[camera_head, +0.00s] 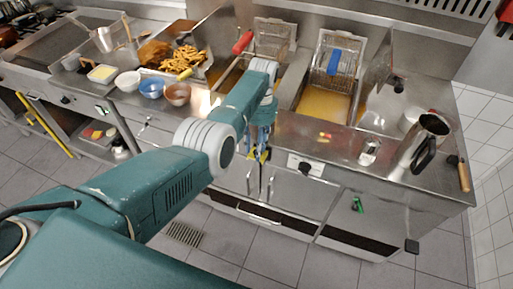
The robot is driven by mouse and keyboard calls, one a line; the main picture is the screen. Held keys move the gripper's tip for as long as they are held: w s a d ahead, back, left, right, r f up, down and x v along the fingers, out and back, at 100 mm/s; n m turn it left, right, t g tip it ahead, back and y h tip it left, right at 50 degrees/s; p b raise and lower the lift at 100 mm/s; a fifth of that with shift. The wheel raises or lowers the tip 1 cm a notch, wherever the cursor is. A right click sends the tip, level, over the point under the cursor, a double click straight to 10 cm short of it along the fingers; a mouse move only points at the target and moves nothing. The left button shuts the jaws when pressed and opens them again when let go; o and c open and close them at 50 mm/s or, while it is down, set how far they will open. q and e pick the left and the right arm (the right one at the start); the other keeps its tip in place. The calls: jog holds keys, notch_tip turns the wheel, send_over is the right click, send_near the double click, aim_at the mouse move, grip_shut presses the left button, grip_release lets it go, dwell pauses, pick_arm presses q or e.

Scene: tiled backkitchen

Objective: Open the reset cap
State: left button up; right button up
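My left arm comes in from the left and bends down in front of the fryer counter. My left gripper (259,153) hangs at the counter's front edge, with small blue and yellow parts showing; it is too small to tell whether its fingers are apart. I cannot make out the reset cap for sure. A small red and yellow part (324,137) sits on the counter top right of the gripper. A black knob (305,168) is on a pale front panel below it. A green part (358,204) is on the right cabinet door. My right gripper is not in view.
Two fryer baskets, with a red handle (242,43) and a blue handle (334,63), stand at the back. A steel jug (424,140) and a shaker (370,151) stand right. Bowls (152,88) and fries (187,59) are left. The tiled floor (290,255) is clear.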

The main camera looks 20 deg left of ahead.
pick_arm(q)
notch_tip(320, 180, up, 12)
jog(key=w, duration=0.2)
jog(key=shift+w+f, duration=0.2)
dwell(0.4)
